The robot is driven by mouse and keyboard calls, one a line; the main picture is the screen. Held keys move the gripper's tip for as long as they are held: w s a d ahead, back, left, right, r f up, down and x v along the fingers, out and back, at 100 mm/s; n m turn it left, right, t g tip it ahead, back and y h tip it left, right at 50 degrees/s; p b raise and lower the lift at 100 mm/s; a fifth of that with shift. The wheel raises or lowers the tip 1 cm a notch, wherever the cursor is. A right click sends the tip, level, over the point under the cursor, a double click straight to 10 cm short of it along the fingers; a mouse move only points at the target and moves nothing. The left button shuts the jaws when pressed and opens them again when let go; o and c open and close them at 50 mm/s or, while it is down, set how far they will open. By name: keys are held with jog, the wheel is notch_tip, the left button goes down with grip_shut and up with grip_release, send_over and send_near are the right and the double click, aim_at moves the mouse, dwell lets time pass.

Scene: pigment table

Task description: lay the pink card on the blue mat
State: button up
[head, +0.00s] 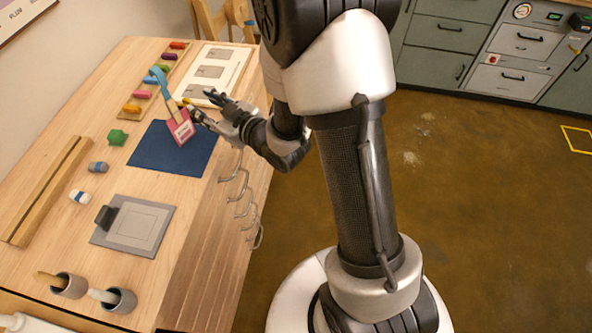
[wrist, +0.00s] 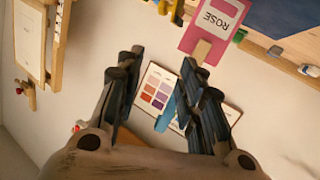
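The pink card (head: 181,130), marked ROSE, shows in the head view over the upper part of the blue mat (head: 160,152). It also shows at the top of the wrist view (wrist: 207,17). A tan clip-like piece (wrist: 201,52) meets its edge, and a light blue strip (head: 158,79) runs on from there. The card appears raised off the table; its exact height is unclear. My gripper (head: 201,99) is open beside the card and strip, its fingers spread in the wrist view (wrist: 160,60). The right finger hides part of the strip; I see no grip on the card.
Several coloured blocks (head: 132,108) line a wooden strip at the back left. A white board (head: 232,55) lies behind my gripper. The mat's lower part is clear.

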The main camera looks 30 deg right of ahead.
jog(key=s+d+r+m+g+h, duration=0.2)
jog(key=s+d+r+g+h, duration=0.15)
jog(key=d+r+h, duration=0.2)
jog(key=s+d+r+m+g, duration=0.1)
jog(key=s+r+m+g, duration=0.1)
jog(key=s, duration=1.2)
jog(key=s+r+m+g, duration=0.1)
jog(key=s+g, duration=0.3)
jog(key=s, duration=1)
jog(key=shift+s+d+r+m+g+h, duration=0.2)
jog(key=shift+d+r+m+g+h, duration=0.2)
jog(key=shift+m, duration=0.5)
